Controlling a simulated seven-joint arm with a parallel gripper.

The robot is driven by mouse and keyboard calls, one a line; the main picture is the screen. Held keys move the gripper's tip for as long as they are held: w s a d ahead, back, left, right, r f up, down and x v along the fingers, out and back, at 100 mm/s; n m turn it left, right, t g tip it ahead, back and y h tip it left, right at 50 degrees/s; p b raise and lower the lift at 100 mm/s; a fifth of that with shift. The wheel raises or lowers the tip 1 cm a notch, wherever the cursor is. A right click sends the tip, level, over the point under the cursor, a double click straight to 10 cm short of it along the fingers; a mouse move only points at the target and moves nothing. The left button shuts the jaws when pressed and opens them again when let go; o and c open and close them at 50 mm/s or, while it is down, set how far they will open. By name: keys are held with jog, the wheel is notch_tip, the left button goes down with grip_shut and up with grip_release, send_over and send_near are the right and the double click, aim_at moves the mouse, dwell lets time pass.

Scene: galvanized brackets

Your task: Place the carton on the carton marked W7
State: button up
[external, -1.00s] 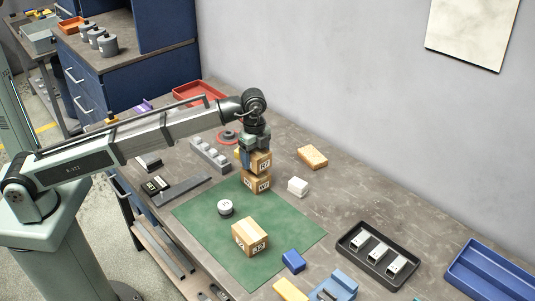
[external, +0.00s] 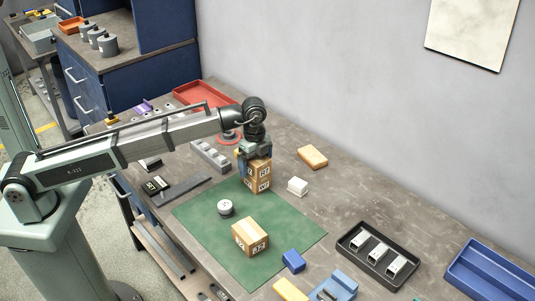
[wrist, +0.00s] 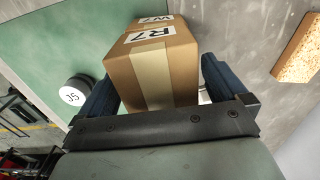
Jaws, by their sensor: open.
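The carton marked R7 (external: 262,171) sits on top of the carton marked W7 (external: 258,186), near the back corner of the green mat (external: 290,233). The two look stacked and roughly lined up. My gripper (external: 254,156) is over the upper carton, pointing down. In the wrist view the R7 carton (wrist: 165,67) is between my two blue fingers, which are open around it. The W7 label (wrist: 150,19) shows just beyond the R7 face. Most of the lower carton is hidden in the wrist view.
A white round J5 piece (external: 225,207) and another carton (external: 250,236) stand on the mat. A white block (external: 298,187) is close to the stack's right. A tan block (external: 312,157) lies farther back. A black tray (external: 345,250) stands right.

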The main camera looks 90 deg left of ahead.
aim_at(255, 157)
notch_tip(255, 157, up, 12)
jog(key=shift+r, duration=0.15)
dwell(0.7)
